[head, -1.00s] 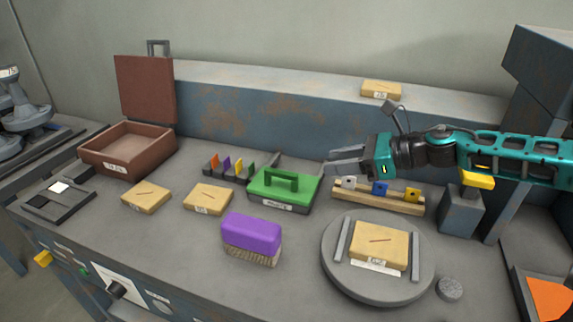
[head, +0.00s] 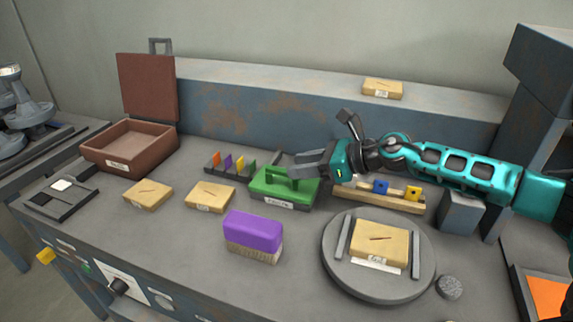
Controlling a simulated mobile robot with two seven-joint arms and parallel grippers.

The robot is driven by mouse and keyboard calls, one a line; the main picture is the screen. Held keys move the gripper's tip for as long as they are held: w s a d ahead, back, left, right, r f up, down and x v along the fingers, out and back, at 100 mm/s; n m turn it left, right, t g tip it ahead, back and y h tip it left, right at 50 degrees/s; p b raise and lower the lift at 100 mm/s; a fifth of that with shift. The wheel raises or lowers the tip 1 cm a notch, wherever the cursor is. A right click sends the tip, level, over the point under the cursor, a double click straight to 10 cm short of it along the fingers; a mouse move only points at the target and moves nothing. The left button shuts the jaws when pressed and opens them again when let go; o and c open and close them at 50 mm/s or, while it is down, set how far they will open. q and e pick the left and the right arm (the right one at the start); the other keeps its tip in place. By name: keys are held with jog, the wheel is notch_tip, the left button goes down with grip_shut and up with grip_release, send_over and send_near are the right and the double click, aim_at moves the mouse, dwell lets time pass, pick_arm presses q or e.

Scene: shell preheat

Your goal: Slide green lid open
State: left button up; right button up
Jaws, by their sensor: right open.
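The green lid (head: 268,189) with its raised handle sits on a low grey box with a white label on its front, in the middle of the bench. My right gripper (head: 284,170) comes in from the right. Its fingers are open and point left, at the right part of the lid's handle, and they cover part of it. I cannot tell whether the fingers touch the handle. My left gripper is not in view.
A purple brush (head: 253,233) stands in front of the lid. Coloured tabs (head: 228,163) stand behind left. A wooden rack (head: 380,197) and a round turntable (head: 335,276) with a tan block are to the right. An open brown box (head: 128,148) is far left.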

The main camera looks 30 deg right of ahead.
aim_at(278, 169)
jog(key=shift+x, duration=2.2)
jog(key=shift+f, duration=0.1)
grip_shut()
